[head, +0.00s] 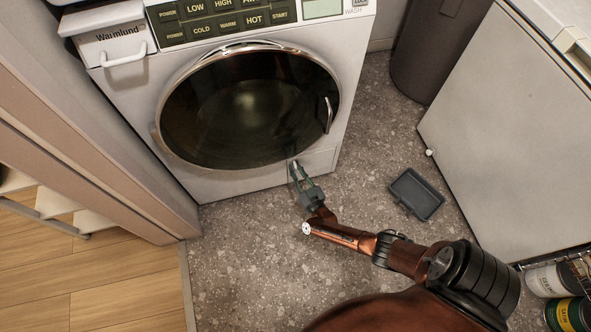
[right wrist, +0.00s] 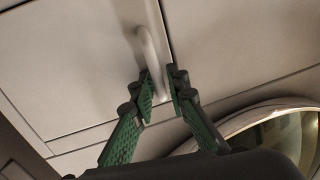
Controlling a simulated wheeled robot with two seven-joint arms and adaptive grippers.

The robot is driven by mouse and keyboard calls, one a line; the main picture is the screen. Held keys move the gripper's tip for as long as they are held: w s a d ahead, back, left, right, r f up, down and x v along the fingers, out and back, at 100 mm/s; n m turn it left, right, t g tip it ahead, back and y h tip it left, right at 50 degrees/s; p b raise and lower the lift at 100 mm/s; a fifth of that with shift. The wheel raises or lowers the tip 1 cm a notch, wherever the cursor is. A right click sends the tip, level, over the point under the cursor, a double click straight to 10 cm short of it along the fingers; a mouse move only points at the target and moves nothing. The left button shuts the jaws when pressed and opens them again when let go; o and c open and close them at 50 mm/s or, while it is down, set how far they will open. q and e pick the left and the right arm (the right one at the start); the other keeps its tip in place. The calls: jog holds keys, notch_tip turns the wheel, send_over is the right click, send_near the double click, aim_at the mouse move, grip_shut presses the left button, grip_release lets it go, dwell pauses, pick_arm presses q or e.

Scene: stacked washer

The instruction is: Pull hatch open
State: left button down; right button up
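The white washer (head: 285,182) stands at the upper left of the head view. A small hatch panel (head: 320,160) is low on its front, right of centre. My right gripper (head: 293,168) is at this panel's left edge. In the right wrist view the panel (right wrist: 85,85) carries a pale bar handle (right wrist: 150,55). The green-padded fingers of my right gripper (right wrist: 161,88) are close together on either side of the handle's lower end. Whether they press on it is unclear. The hatch looks closed, flush with the front. My left gripper is not in view.
The washer's round glass door (head: 245,110) is closed, above the hatch. A dark tray (head: 416,194) lies on the speckled floor (head: 240,265). A white cabinet (head: 520,130) stands at right, with cans (head: 568,314) below it. A wooden door frame (head: 90,140) is at left.

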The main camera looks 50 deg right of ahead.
jog(key=shift+c, duration=0.2)
grip_shut()
jog(key=shift+s, duration=0.1)
